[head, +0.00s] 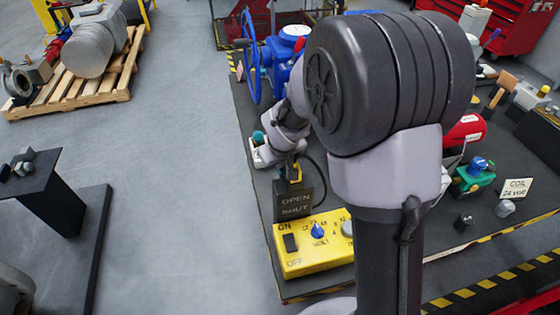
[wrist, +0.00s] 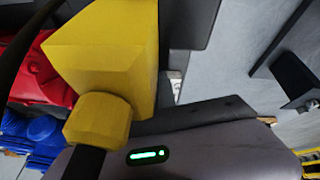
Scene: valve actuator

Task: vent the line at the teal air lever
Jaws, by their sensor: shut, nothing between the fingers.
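In the wrist view a yellow block (wrist: 110,50) with a yellow knob-like part (wrist: 98,120) fills the near left, close to my gripper's grey body.
A yellow control box (head: 305,262) with a switch and dial stands at the bench's front. A blue handwheel (head: 249,58) and valve rise behind my wrist. A green-and-blue coil unit (head: 474,174) sits at right. My arm hides the bench's middle.

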